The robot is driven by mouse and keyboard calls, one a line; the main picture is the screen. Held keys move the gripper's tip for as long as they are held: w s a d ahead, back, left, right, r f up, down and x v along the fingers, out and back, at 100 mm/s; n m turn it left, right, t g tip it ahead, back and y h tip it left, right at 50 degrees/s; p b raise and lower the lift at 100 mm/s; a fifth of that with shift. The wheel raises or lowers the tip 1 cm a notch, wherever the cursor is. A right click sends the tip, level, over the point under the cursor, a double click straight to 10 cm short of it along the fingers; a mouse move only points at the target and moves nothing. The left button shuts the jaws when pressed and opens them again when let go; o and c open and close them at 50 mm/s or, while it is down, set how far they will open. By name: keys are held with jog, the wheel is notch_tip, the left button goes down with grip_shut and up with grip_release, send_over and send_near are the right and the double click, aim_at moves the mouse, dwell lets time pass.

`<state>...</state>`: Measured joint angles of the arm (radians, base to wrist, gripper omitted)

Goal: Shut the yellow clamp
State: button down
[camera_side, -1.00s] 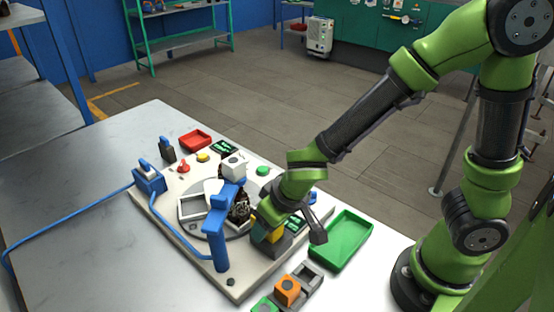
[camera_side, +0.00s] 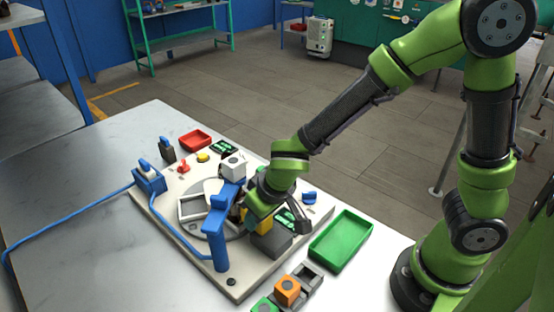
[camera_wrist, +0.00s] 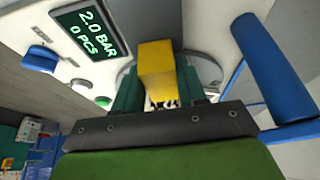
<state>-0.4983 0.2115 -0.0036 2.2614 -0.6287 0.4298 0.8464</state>
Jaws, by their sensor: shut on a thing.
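The yellow clamp (camera_side: 264,224) stands on a dark grey base (camera_side: 273,243) at the near right part of the white fixture plate. In the wrist view its yellow block (camera_wrist: 156,68) sits between my dark green fingers. My gripper (camera_wrist: 160,92) is shut on this block; in the side view my gripper (camera_side: 254,220) partly covers the clamp. The amber bottle stands in the middle of the fixture, mostly hidden behind my gripper and a blue post. Whether the clamp touches the bottle cannot be told.
A blue post with an arm (camera_side: 216,240) rises left of the clamp and also shows in the wrist view (camera_wrist: 272,68). A green tray (camera_side: 341,241) lies to the right. A lit display (camera_wrist: 92,32) and a blue knob (camera_wrist: 40,58) are near the gripper. A red tray (camera_side: 195,140) is at the back.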

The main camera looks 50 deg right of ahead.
jog(key=shift+w, duration=0.25)
jog(key=c, duration=0.7)
grip_release()
jog(key=shift+s, duration=0.1)
jog(key=v, duration=1.7)
jog(key=shift+f, duration=0.1)
jog(key=s+d+m+t, duration=0.1)
jog(key=d, duration=0.2)
jog(key=s+d+r+m+t+y, duration=0.1)
jog(key=s+d, duration=0.1)
jog(key=d, duration=0.2)
jog(key=s+d+m+y, duration=0.1)
jog(key=d+m, duration=0.1)
jog(key=d, duration=0.2)
jog(key=shift+s+d+r+t, duration=0.15)
jog(key=shift+s+r+t, duration=0.2)
jog(key=shift+s+t, duration=0.05)
